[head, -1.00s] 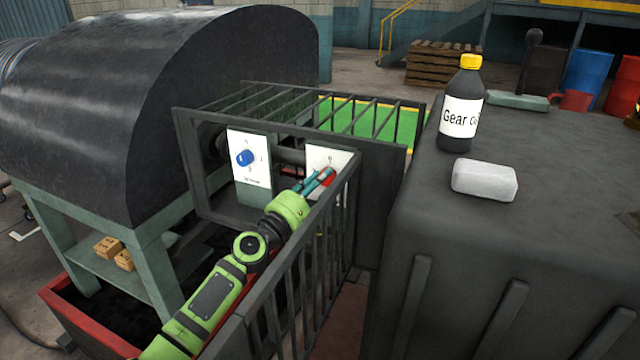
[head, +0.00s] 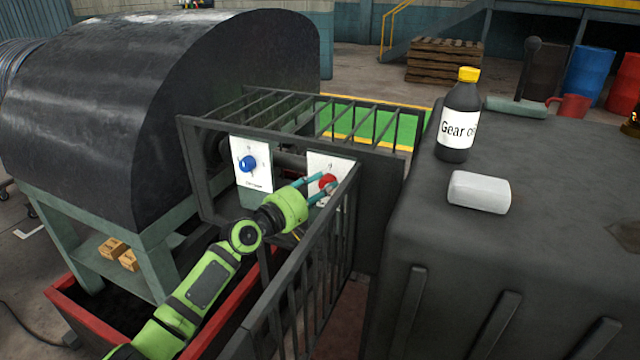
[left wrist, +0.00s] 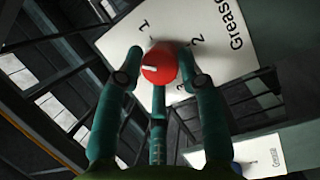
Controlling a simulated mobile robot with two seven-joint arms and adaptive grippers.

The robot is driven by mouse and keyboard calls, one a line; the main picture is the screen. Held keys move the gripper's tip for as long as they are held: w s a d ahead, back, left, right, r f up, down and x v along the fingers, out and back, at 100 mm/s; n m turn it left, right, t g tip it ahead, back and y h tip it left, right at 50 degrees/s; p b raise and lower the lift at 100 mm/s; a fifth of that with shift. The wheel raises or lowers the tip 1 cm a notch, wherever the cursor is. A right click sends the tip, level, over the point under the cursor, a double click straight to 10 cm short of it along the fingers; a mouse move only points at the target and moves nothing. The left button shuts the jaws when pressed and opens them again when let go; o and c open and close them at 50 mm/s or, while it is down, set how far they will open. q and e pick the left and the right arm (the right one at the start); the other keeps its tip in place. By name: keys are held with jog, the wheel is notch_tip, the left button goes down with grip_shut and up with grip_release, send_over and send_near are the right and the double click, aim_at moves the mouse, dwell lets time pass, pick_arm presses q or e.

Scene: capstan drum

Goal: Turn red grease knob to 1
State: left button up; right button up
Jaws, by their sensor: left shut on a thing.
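The red grease knob (head: 328,181) sits on a white panel (head: 318,161) behind the railing. It also shows in the left wrist view (left wrist: 159,66), with a white mark on its left side. There the panel (left wrist: 122,48) bears the digits 1 at upper left, 2 at right and 3 at lower right, and the word "Grease". My left gripper (head: 324,184) is shut on the red knob, its teal fingers around it. The knob's exact setting is hard to tell. My right gripper is out of view.
A blue knob (head: 248,164) is on a second white panel (head: 262,150) to the left. Dark railing bars (head: 300,275) stand close beside my left arm.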

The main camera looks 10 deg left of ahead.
pick_arm(q)
jog(key=m+p, duration=0.2)
jog(key=m+g+y+p, duration=0.1)
jog(key=m, duration=0.2)
jog(key=shift+s+d+r+p, duration=0.1)
jog(key=shift+d+p, duration=0.05)
jog(key=shift+p, duration=0.25)
jog(key=shift+m+g+y+p, duration=0.5)
jog(key=shift+m+y+p, duration=0.1)
jog(key=shift+m+p, duration=0.55)
jog(key=shift+m+y+p, duration=0.3)
jog(key=shift+m+p, duration=0.15)
jog(key=shift+p, duration=0.05)
jog(key=shift+f, duration=0.2)
jog(key=o, duration=1.1)
jog(key=shift+r, duration=0.1)
jog(key=shift+r, duration=0.1)
